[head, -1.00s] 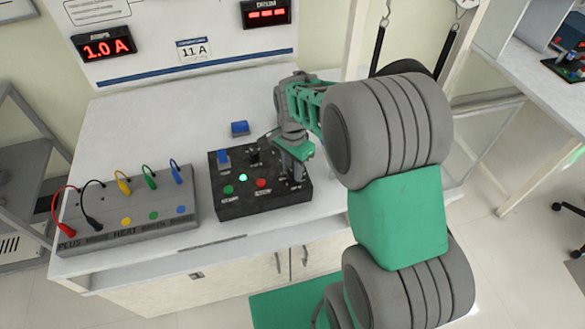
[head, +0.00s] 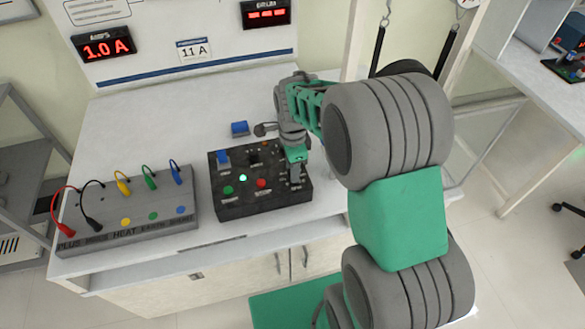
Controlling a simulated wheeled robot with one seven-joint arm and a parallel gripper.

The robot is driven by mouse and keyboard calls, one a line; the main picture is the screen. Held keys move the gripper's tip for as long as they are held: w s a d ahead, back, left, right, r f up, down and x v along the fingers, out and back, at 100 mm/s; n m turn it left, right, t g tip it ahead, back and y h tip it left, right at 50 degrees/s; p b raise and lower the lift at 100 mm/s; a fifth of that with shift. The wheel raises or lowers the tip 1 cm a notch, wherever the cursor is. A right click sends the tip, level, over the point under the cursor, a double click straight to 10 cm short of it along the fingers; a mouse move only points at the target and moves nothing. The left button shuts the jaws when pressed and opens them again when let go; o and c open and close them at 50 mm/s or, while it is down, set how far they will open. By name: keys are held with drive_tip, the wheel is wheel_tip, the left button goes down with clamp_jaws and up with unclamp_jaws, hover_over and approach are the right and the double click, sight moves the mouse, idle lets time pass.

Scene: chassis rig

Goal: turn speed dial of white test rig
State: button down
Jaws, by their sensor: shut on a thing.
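The white test rig is a white bench (head: 140,118) with a black control box (head: 235,208) on its top. My gripper (head: 295,178) points down at the right part of this box, with its fingers at the panel surface. It is shut on what appears to be the speed dial, which the fingers and wrist hide. The dial's angle cannot be seen. The box also has a blue switch (head: 222,157), a lit green lamp (head: 243,178), a green button (head: 228,190) and a red button (head: 261,183).
A grey terminal box (head: 130,217) with coloured leads stands left of the black box. A small blue block (head: 240,128) lies behind it. The drum display (head: 266,14) shows dashes.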

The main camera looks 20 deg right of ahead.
drive_tip(key=c, duration=1.1)
unclamp_jaws()
drive_tip(key=shift+o, duration=0.2)
drive_tip(key=shift+r, duration=0.15)
wheel_tip(320, 180, up, 8)
drive_tip(key=shift+f+b, duration=0.2)
drive_tip(key=shift+b, duration=0.15)
